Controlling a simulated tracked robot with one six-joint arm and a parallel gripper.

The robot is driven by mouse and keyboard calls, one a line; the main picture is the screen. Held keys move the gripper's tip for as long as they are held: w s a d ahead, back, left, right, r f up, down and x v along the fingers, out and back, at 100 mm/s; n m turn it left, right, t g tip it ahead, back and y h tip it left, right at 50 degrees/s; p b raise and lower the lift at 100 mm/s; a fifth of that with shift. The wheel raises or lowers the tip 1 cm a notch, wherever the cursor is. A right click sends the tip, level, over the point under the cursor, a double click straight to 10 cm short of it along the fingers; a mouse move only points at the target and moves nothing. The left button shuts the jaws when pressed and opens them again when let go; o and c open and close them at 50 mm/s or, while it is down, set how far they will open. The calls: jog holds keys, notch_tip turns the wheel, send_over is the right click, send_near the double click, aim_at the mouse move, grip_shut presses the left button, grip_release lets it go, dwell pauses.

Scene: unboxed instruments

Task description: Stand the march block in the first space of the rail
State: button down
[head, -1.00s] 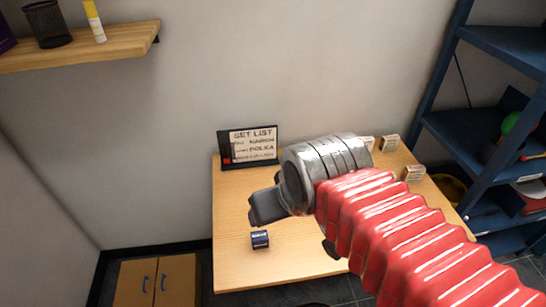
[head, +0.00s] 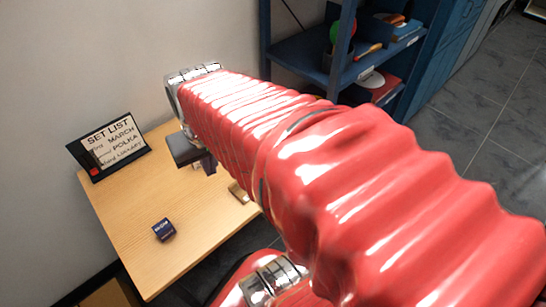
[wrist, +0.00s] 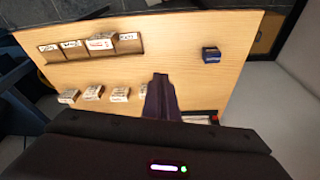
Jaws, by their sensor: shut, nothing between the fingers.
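The brown rail (wrist: 73,55) lies at the upper left of the wrist view, with several labelled spaces. One white-topped block (wrist: 101,43) appears to stand in it; I cannot read it. Several pale labelled blocks, among them one at the left (wrist: 68,97) and one in the middle (wrist: 92,93), form a row nearer my gripper. I cannot tell which is the march block. A dark blue block (wrist: 211,54) sits apart; it also shows in the head view (head: 164,230). My gripper (wrist: 160,84) is shut and empty above the table, partly hiding the row's end block.
The set list sign (head: 110,148) stands at the table's back left, naming march first and polka below it. The wooden table (head: 125,205) is clear around the blue block. A blue shelf unit (head: 305,52) stands beyond the table. My red arm hides the table's right part.

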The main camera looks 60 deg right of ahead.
jog(key=s+d+f+m+g, duration=0.1)
jog(key=s+d+f+m, duration=0.2)
jog(key=d+m, duration=0.4)
jog(key=s+d+f+m+g+y, duration=0.1)
jog(key=s+d+f+m, duration=0.1)
jog(key=d+m, duration=0.5)
jog(key=s+d+f+m+g, duration=0.1)
jog(key=s+d+f+m, duration=0.2)
jog(key=d+f+m, duration=0.2)
jog(key=d+m, duration=0.3)
jog(key=d, duration=0.3)
jog(key=shift+s+d, duration=0.15)
jog(key=shift+s, duration=0.15)
jog(key=shift+f, duration=0.2)
notch_tip(320, 180, down, 9)
jog(key=shift+f, duration=0.15)
jog(key=shift+w+a+f, duration=0.25)
jog(key=shift+w+a, duration=1.15)
jog(key=shift+a, duration=0.05)
